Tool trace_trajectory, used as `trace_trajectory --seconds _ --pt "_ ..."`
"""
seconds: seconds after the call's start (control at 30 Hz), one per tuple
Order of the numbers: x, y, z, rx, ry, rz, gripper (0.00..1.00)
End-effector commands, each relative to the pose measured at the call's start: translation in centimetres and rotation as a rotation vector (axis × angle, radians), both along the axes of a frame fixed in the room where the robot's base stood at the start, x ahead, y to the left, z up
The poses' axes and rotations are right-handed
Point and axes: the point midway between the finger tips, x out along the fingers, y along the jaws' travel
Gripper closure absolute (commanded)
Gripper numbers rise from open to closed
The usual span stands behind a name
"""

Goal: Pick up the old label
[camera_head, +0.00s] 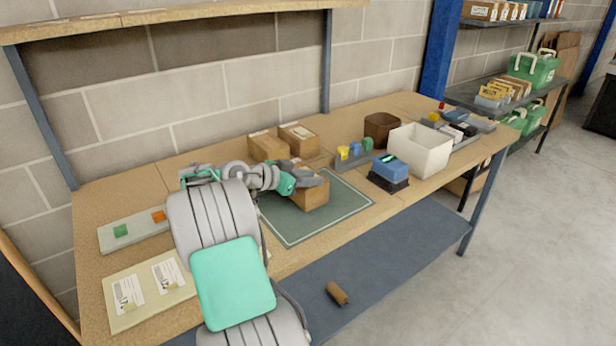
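A cardboard box (314,196) stands on the green mat (335,214) in the middle of the bench. My gripper (308,179) is at the box's upper left side, and my wrist covers part of the box. I cannot tell whether the gripper touches the box or whether its fingers are open. I cannot make out an old label on the box; that face may be hidden by my gripper. Two white printed labels, a left one (128,292) and a right one (168,276), lie on a pale board (150,312) at the bench's front left.
Two cardboard boxes (268,146) (299,138) stand behind the mat. A white bin (421,150), a brown bin (381,128) and a blue-topped device (390,168) stand right. A tray (130,235) holds green and orange blocks. The mat's front is clear. A brown roll (337,293) lies on the lower shelf.

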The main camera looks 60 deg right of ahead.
Motion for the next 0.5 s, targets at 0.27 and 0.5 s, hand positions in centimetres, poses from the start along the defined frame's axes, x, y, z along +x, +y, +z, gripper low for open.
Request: trace_trajectory --seconds 0.27,0.5 --pt "-0.65 -1.39 -0.63 0.001 -0.001 0.002 0.71" --pt "-0.63 -1.36 -0.61 0.001 -0.001 0.002 0.86"
